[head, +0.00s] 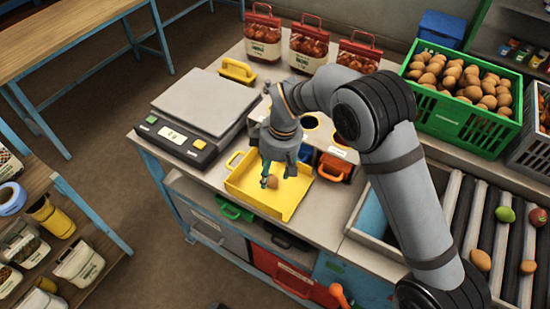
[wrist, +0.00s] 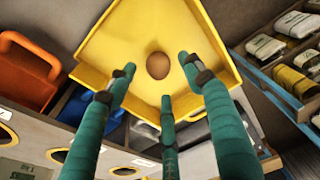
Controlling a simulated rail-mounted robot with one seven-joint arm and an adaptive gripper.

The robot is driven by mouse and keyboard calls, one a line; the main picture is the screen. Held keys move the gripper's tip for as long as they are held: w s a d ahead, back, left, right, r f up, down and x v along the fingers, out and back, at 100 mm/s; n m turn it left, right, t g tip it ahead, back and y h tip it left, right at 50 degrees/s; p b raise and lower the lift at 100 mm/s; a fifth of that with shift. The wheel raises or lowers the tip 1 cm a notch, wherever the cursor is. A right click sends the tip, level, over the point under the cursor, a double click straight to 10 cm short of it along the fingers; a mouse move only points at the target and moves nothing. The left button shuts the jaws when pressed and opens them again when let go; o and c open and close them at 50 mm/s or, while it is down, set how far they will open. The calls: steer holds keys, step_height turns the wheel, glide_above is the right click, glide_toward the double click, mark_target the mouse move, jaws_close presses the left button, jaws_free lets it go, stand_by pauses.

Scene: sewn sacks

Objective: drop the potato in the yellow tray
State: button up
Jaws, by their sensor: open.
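The yellow tray (head: 290,207) stands on the bench, and its floor and walls fill the upper middle of the wrist view (wrist: 105,55). The brown potato (head: 272,182) is in the tray, apparently lying on its floor. In the wrist view the potato (wrist: 158,65) sits in the gap just beyond my fingertips. My gripper (head: 277,171) is over the tray, pointing down. Its teal fingers (wrist: 158,78) are spread open around empty space, with none visibly pressing on the potato.
A scale (head: 205,105) stands left of the tray. A green crate of potatoes (head: 465,115) is at the back right. Rollers (head: 500,240) carry loose produce. Red-topped bags (head: 308,50) line the back.

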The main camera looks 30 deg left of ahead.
mark_target(277, 181)
step_height(277, 181, up, 9)
steer(key=d, duration=0.1)
steer(key=shift+d+r+b, duration=0.2)
steer(key=shift+d+b, duration=0.05)
steer(key=shift+b, duration=0.1)
